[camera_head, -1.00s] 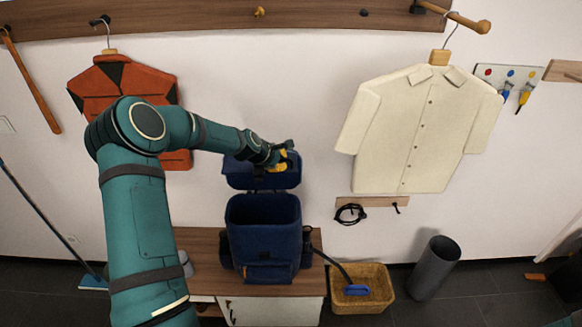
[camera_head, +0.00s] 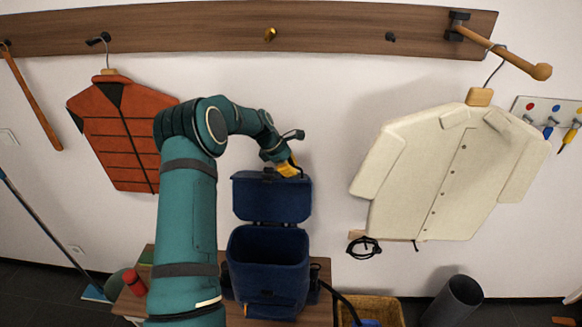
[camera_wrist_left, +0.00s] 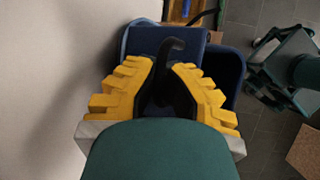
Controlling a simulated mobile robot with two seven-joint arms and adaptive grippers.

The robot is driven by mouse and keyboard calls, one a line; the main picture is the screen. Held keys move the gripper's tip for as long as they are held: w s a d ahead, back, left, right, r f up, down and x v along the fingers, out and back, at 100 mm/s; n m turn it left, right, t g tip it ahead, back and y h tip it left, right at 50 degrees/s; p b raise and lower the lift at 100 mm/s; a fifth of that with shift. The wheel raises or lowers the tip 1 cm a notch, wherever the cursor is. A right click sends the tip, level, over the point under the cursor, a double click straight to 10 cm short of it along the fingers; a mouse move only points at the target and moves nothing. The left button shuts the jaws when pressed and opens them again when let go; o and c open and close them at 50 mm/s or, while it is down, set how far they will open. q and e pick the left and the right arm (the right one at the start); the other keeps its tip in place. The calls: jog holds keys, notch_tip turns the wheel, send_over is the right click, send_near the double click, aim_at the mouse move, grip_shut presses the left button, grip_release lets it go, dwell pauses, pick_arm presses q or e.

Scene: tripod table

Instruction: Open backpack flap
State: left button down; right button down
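The dark blue backpack (camera_head: 268,287) stands upright on the wooden bench with its mouth uncovered. Its flap (camera_head: 272,200) stands raised behind the opening, against the wall. My left gripper (camera_head: 288,169), with yellow fingers, is at the flap's top edge, toward its right side. In the left wrist view, the yellow fingers (camera_wrist_left: 162,68) come close together on both sides of a black hooked tab (camera_wrist_left: 170,50) in front of the blue flap (camera_wrist_left: 190,42). The fingers seem to pinch the tab, though the contact is partly hidden. My right gripper is not seen.
An orange vest (camera_head: 120,135) hangs left and a cream shirt (camera_head: 450,170) right, both on the wall. A basket (camera_head: 385,308) and grey bin (camera_head: 455,300) stand right of the bench. A red bottle (camera_head: 134,282) is on the bench's left.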

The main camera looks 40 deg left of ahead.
pick_arm(q)
jog(key=shift+f, duration=0.1)
dwell(0.3)
jog(key=c, duration=1.1)
grip_release()
jog(key=shift+o, duration=0.2)
jog(key=v, duration=1.2)
jog(key=shift+s+f, duration=0.1)
jog(key=shift+s, duration=0.05)
